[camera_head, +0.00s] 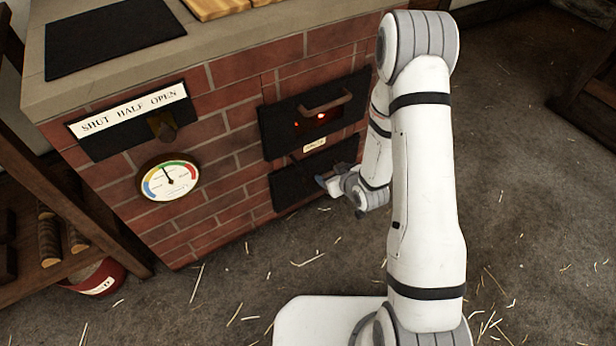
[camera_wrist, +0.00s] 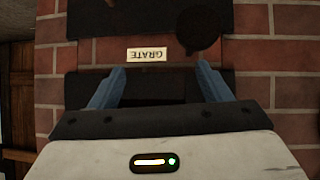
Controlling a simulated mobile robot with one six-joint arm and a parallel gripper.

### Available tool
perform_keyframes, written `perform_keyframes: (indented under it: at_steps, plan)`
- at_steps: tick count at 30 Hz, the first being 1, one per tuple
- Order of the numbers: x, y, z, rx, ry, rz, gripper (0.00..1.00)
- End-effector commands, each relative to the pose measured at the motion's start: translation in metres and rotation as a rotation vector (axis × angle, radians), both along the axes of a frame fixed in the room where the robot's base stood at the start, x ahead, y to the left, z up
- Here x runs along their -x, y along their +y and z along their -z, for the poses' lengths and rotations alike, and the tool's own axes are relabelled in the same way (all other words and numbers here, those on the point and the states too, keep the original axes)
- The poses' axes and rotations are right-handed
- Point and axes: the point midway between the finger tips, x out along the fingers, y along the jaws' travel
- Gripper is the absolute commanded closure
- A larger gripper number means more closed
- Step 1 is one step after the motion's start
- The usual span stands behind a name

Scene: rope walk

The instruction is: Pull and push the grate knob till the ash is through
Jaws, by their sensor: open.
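The white GRATE label (camera_head: 314,145) sits on the brick stove front between two black iron doors; it shows upside down in the wrist view (camera_wrist: 147,55). Beside it, a dark round knob (camera_wrist: 200,32) stands out in the wrist view; in the head view it shows as a small dark bar (camera_head: 294,157) left of the label. My gripper (camera_head: 322,182) is in front of the lower black door (camera_head: 288,188). Its two blue fingers (camera_wrist: 160,88) are spread apart with nothing between them, and the knob lies beyond the fingertips. I see no ash; the grate is hidden.
The fire door (camera_head: 270,128) above has a projecting handle (camera_head: 326,104) and glowing windows. A lever under the SHUT HALF OPEN plate (camera_head: 128,110) and a gauge (camera_head: 169,179) are to the left. A wooden shelf (camera_head: 75,215) and red bucket (camera_head: 95,278) stand farther left. Straw-strewn floor is open at right.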

Motion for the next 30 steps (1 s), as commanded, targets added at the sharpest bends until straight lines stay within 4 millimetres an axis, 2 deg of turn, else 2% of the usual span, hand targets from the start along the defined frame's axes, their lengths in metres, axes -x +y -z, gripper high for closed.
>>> perform_keyframes:
  at_steps: [1, 5, 13, 17, 24, 30]
  plan:
    - [0.006, 0.007, 0.014, -0.029, -0.018, -0.02, 0.29]
    - [0.015, 0.021, 0.031, -0.102, -0.085, -0.055, 0.29]
    - [0.026, 0.034, 0.045, -0.18, -0.151, -0.08, 0.29]
    - [0.016, 0.042, 0.051, -0.184, -0.159, -0.084, 0.29]
    - [-0.014, 0.062, 0.066, -0.184, -0.159, -0.082, 0.29]
    - [-0.029, 0.072, 0.073, -0.184, -0.156, -0.081, 0.29]
